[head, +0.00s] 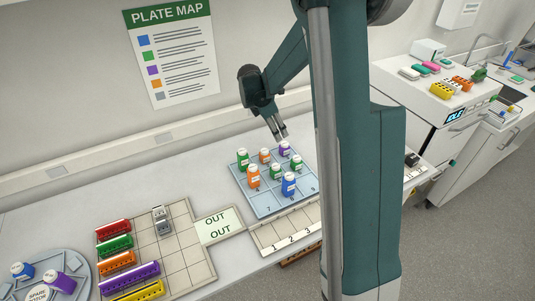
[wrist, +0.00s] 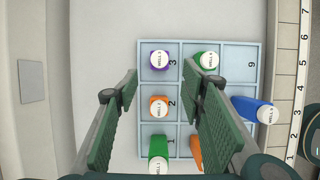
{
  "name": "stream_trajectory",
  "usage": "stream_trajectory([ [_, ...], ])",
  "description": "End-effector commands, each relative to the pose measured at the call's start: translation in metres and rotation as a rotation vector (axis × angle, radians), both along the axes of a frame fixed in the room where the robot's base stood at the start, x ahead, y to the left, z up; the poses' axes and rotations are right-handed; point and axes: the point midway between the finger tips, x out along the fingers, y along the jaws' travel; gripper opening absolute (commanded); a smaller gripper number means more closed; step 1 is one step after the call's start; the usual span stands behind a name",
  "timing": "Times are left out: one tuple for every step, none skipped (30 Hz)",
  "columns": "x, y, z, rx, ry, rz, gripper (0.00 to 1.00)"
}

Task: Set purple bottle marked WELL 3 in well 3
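A purple bottle with a white cap (head: 285,149) stands upright at the far right corner of the blue gridded tray (head: 249,205). In the wrist view the purple bottle (wrist: 160,68) sits in the cell marked 3, and its cap lettering seems to read WELL 3. My gripper (head: 284,138) hangs above the tray's far side, close to the purple bottle in the head view. In the wrist view my gripper (wrist: 168,90) has its fingers wide apart with nothing held. An orange bottle (wrist: 159,105) shows between them, well below.
Green (head: 243,158), orange (head: 253,176) and blue (head: 289,186) bottles, among several, crowd the tray. Racks of coloured strips (head: 115,243) stand nearby.

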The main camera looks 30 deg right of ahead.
Motion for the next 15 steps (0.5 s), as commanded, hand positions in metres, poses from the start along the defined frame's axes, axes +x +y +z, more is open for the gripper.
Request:
stream_trajectory([
  [-0.002, 0.002, 0.003, 0.002, -0.007, -0.006, 0.4],
  [-0.003, 0.003, 0.006, 0.003, -0.012, -0.01, 0.4],
  [-0.005, 0.006, 0.009, 0.005, -0.02, -0.02, 0.4],
  [-0.007, 0.007, 0.012, 0.007, -0.028, -0.028, 0.4],
  [-0.009, 0.01, 0.015, 0.01, -0.036, -0.036, 0.4],
  [-0.011, 0.013, 0.02, 0.014, -0.049, -0.049, 0.4],
  [-0.013, 0.015, 0.024, 0.017, -0.06, -0.059, 0.4],
  [-0.016, 0.018, 0.028, 0.021, -0.072, -0.071, 0.4],
  [-0.019, 0.022, 0.034, 0.025, -0.087, -0.087, 0.4],
  [-0.023, 0.025, 0.038, 0.029, -0.099, -0.101, 0.4],
  [-0.025, 0.028, 0.043, 0.033, -0.112, -0.114, 0.4],
  [-0.029, 0.032, 0.049, 0.039, -0.13, -0.131, 0.4],
  [-0.032, 0.036, 0.054, 0.044, -0.143, -0.145, 0.4],
  [-0.035, 0.039, 0.058, 0.05, -0.155, -0.16, 0.4],
  [-0.04, 0.044, 0.063, 0.057, -0.173, -0.178, 0.4],
])
